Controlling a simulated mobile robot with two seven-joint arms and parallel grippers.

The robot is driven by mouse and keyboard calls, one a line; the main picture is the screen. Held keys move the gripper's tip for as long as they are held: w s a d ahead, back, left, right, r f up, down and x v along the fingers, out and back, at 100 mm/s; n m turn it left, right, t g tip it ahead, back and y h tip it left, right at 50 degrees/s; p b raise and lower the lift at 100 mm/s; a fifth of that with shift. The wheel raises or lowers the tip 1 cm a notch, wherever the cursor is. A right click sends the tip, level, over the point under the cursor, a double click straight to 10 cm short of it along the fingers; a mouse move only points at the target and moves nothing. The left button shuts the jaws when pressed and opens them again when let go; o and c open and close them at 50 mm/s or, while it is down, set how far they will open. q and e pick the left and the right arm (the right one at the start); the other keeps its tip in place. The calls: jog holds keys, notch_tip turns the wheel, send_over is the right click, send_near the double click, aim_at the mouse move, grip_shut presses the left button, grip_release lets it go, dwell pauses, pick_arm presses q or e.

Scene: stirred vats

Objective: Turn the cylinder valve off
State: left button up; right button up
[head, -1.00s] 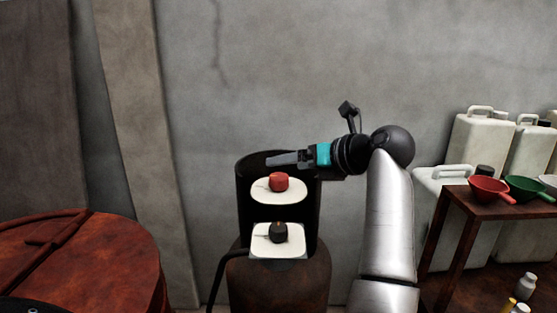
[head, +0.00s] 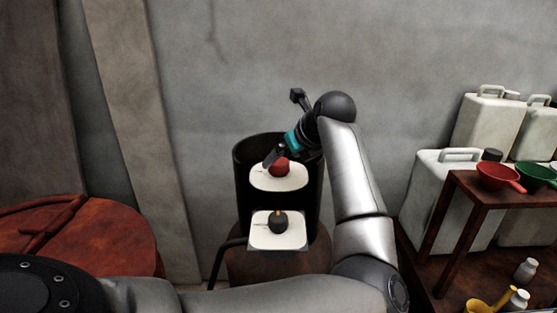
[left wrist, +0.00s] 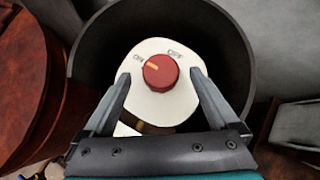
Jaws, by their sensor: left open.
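A red knob (head: 279,167) sits on a white upper plate (head: 294,181) in a dark, open-fronted cylinder housing (head: 243,190). In the left wrist view the red knob (left wrist: 160,73) has an orange mark pointing up-left towards "ON"; "OFF" is printed up-right. A black knob (head: 278,222) with an orange mark is on a lower white plate (head: 262,243). My left gripper (head: 273,157) is open and tilted down at the red knob. In the left wrist view its fingers (left wrist: 160,76) are on either side of the knob, with gaps; contact does not show. My right gripper is not in view.
A rusty round vat lid (head: 90,245) is at left. At right a wooden table (head: 463,190) bears red (head: 497,177) and green ladles, with white jerrycans (head: 440,195) behind.

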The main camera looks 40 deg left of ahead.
aim_at(279, 161)
pick_arm(q)
jog(key=shift+x, duration=2.1)
jog(key=shift+c, duration=0.4)
jog(key=c, duration=0.3)
jog(key=shift+r, duration=0.1)
jog(key=c, duration=1)
